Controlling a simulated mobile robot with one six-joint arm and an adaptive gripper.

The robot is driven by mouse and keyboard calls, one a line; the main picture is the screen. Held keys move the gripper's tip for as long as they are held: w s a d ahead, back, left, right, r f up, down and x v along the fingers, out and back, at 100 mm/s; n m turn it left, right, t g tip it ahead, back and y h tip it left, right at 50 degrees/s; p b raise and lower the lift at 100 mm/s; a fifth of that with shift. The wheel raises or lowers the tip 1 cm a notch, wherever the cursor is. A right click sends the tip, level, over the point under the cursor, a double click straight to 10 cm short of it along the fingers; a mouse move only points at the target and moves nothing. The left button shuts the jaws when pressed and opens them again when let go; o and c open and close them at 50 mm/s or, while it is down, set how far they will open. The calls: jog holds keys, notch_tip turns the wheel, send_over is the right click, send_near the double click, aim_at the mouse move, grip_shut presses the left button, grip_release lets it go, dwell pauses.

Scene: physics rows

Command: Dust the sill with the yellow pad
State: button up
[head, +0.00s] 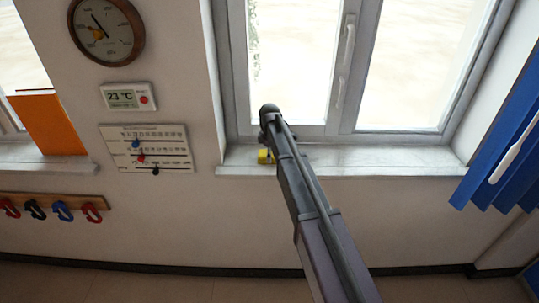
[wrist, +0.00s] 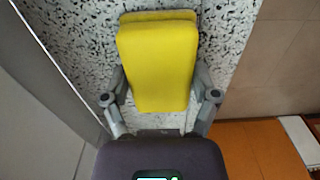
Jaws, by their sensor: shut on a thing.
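The yellow pad (wrist: 158,65) is between the two fingers of my gripper (wrist: 161,90), which is shut on it. In the head view a small part of the pad (head: 264,156) shows at the left end of the sill (head: 390,160), under the window; my arm hides the rest. In the wrist view the speckled sill (wrist: 85,50) lies behind the pad. The pad is at the sill surface, but I cannot tell whether it touches. My fingertips are hidden in the head view.
The window frame (head: 340,133) rises behind the sill. A blue blind (head: 505,140) hangs at the right. A thermometer display (head: 128,97), a slider panel (head: 147,148) and a round dial (head: 106,32) are on the wall left. The sill right of my arm looks clear.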

jog(key=shift+s+d, duration=0.1)
jog(key=shift+d, duration=0.05)
jog(key=shift+d, duration=1.7)
jog(key=shift+d, duration=0.1)
jog(key=shift+d, duration=1.75)
jog(key=shift+d, duration=0.1)
jog(key=shift+d, duration=1.75)
jog(key=shift+d, duration=0.1)
